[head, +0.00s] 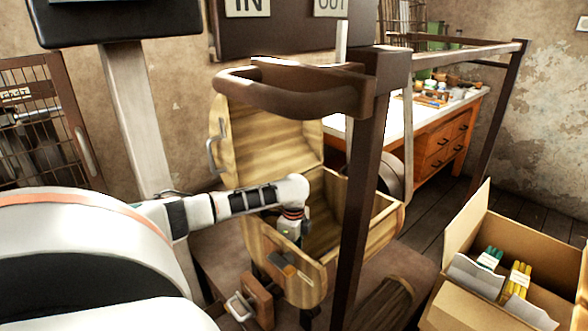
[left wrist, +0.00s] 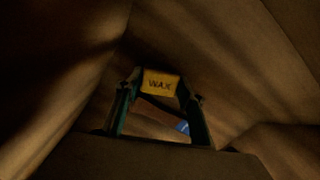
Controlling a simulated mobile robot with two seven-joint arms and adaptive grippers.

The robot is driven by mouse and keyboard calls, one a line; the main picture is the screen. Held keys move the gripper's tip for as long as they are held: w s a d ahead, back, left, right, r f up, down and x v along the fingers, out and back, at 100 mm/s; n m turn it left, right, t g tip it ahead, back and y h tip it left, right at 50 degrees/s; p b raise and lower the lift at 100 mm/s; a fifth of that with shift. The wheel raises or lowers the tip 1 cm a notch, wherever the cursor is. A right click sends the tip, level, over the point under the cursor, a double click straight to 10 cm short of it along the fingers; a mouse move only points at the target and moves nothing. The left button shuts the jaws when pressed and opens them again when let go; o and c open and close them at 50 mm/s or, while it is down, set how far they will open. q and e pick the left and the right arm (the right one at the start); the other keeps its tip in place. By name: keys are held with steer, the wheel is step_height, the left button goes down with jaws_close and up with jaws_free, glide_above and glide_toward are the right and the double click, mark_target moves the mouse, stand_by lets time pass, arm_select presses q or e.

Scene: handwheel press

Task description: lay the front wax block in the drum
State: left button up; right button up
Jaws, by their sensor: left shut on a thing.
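The wooden drum (head: 385,228) stands with its lid (head: 265,145) swung up and open. My left arm reaches in from the left, with the left gripper (head: 292,236) at the drum's opening; its fingertips are hidden in the head view. In the left wrist view, my left gripper (left wrist: 158,100) is shut on a yellow-orange wax block (left wrist: 160,84) marked WAX, held between the two fingertips. Dark brown wooden surfaces surround it there. The block cannot be made out in the head view. My right gripper is not in view.
A dark metal frame post (head: 362,200) stands close in front of the drum, with a curved brown bar (head: 290,95) above. An open cardboard box (head: 470,310) with green and yellow bundles sits at right. A workbench (head: 440,130) stands behind. A small blue thing (left wrist: 183,127) shows beyond the block.

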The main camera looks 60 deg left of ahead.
arm_select(q)
steer(key=o, duration=1.2)
steer(key=shift+f, duration=0.1)
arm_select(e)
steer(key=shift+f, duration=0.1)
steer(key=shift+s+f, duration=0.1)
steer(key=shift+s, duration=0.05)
arm_select(q)
steer(key=r, duration=0.2)
steer(key=r+p, duration=0.1)
steer(key=r, duration=0.1)
steer(key=shift+w+r+p, duration=0.2)
steer(key=shift+r+p, duration=0.1)
steer(key=shift+r, duration=0.05)
step_height(320, 180, up, 8)
steer(key=p, duration=0.3)
steer(key=shift+s+f, duration=0.2)
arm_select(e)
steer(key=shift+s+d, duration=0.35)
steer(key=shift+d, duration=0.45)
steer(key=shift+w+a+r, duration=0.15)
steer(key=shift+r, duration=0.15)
